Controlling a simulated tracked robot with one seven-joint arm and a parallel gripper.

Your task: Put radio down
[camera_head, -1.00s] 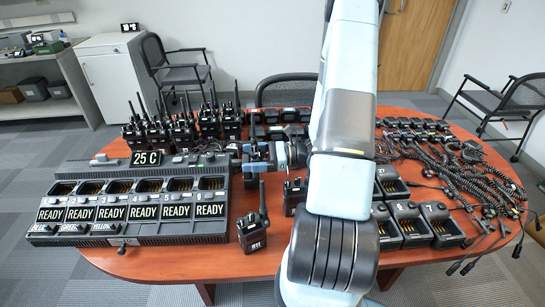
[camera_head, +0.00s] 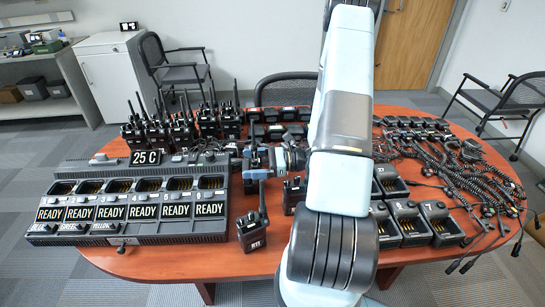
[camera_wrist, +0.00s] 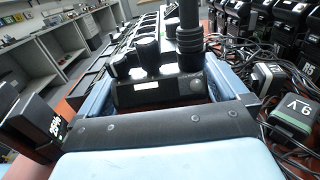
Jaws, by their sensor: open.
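A black radio (camera_wrist: 160,92) with knobs and a thick antenna stands between the fingers of my gripper (camera_wrist: 165,78) in the wrist view. The fingers are open on both sides of it, and its lower body is hidden. In the head view my gripper (camera_head: 254,163) is low over the middle of the table, just right of the multi-slot charger (camera_head: 125,240). The radio there is small and mostly covered by the fingers; its antenna points up. I cannot tell exactly what its base touches.
Another radio (camera_head: 252,232) stands at the table's front, close before my gripper. Several radios (camera_head: 180,130) stand behind the charger. Single chargers (camera_head: 440,225) and coiled cords (camera_head: 475,185) crowd the right side. Bare red table (camera_head: 170,262) shows along the front edge.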

